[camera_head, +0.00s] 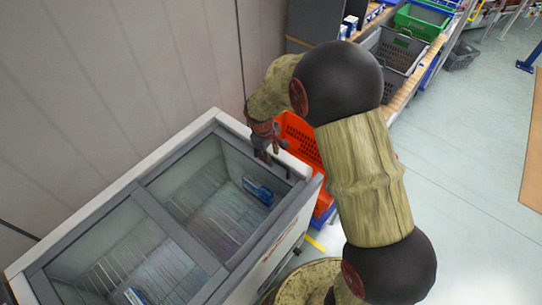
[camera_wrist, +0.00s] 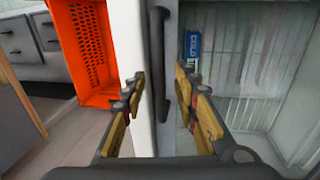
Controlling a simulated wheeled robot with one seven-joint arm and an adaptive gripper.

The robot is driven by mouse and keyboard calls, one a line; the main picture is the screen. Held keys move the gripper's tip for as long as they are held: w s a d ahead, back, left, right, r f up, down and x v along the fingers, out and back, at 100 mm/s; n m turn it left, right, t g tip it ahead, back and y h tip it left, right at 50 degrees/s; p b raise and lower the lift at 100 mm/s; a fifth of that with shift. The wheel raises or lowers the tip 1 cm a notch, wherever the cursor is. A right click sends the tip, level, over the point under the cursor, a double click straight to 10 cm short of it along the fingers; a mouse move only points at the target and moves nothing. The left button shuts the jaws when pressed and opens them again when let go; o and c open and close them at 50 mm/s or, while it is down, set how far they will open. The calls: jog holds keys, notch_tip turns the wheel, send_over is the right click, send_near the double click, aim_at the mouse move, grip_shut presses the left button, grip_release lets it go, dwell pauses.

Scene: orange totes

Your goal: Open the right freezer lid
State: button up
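The white chest freezer (camera_head: 85,215) has two grey-framed glass lids side by side. The right freezer lid (camera_head: 190,165) lies flat, and a blue box (camera_head: 258,190) shows beneath it. A dark handle (camera_head: 287,168) is at this lid's right end; it also shows in the wrist view (camera_wrist: 158,65). My gripper (camera_head: 265,153) is at that end, close to the handle. In the wrist view, my gripper (camera_wrist: 160,82) has its fingers apart, one on each side of the handle. I cannot tell whether either finger touches it.
An orange tote (camera_head: 300,140) stands just beyond the freezer's right end. Grey crates (camera_head: 395,50) and a green crate (camera_head: 422,20) are on a shelf at the back. Open floor (camera_head: 470,160) lies to the right. A wall (camera_head: 120,70) runs behind the freezer.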

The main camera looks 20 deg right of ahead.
jog(key=shift+f, duration=0.2)
jog(key=shift+c, duration=0.6)
grip_shut()
